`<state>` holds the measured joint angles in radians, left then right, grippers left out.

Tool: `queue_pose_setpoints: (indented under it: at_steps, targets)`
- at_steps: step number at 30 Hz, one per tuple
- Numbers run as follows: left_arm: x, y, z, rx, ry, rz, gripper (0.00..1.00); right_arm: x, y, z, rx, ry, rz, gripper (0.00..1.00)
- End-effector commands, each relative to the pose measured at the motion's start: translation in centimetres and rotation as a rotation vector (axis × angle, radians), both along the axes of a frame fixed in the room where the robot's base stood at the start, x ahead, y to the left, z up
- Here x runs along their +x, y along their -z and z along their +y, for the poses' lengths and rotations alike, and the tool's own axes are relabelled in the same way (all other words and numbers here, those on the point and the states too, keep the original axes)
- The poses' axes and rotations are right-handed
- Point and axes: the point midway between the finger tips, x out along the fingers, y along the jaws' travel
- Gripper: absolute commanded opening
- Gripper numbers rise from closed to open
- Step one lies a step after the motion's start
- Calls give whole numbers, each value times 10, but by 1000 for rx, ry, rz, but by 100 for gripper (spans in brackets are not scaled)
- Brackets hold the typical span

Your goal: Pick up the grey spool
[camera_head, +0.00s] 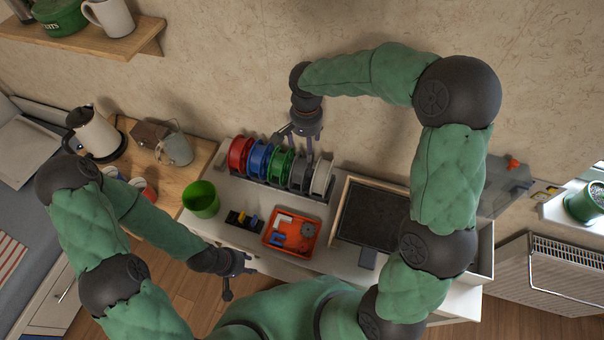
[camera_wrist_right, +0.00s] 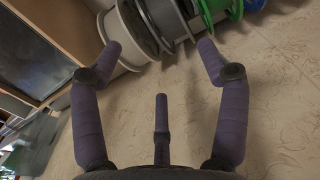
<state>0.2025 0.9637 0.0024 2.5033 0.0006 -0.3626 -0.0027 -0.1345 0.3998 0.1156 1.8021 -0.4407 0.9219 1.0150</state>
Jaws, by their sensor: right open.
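The grey spool (camera_head: 301,173) stands upright in the rack of spools, between the green spool (camera_head: 280,164) and the white spool (camera_head: 321,178). In the right wrist view the grey spool (camera_wrist_right: 166,16) shows at the top, partly cut off. My right gripper (camera_head: 298,148) is open and empty at the wall side of the rack, close above the grey spool. My left gripper (camera_head: 238,275) is open and empty, low in front of the bench.
A red spool (camera_head: 240,153) and a blue spool (camera_head: 259,158) share the rack. An orange tray (camera_head: 292,250) with small parts, a green cup (camera_head: 201,199) and a dark-surfaced frame (camera_head: 343,207) are nearby. The wall (camera_head: 240,75) is close behind.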

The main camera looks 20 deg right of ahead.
Motion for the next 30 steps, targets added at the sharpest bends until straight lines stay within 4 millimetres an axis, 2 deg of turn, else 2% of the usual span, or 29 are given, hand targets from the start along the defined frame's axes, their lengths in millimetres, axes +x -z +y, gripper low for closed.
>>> queue_pose_setpoints:
  at_steps: [1, 4, 8, 18, 26, 30]
  targets:
    - [0, 12, 0, 0, 0, 0, 40, 0, 12, 0, 0, 0, 0, 75]
    - [0, 20, 0, 0, 0, 0, 40, 0, 20, 0, 0, 0, 0, 75]
    - [0, 23, 0, 0, 0, 0, 40, 0, 26, 0, 0, 0, 1, 75]
    - [0, 32, 0, 0, 0, 0, 40, 0, 70, 0, 0, 0, 1, 75]
    - [0, 35, 0, 0, 0, 0, 40, 0, 83, 1, 1, 0, 1, 75]
    - [0, 41, 0, 0, 0, 0, 40, 1, 100, 1, -1, -1, 3, 75]
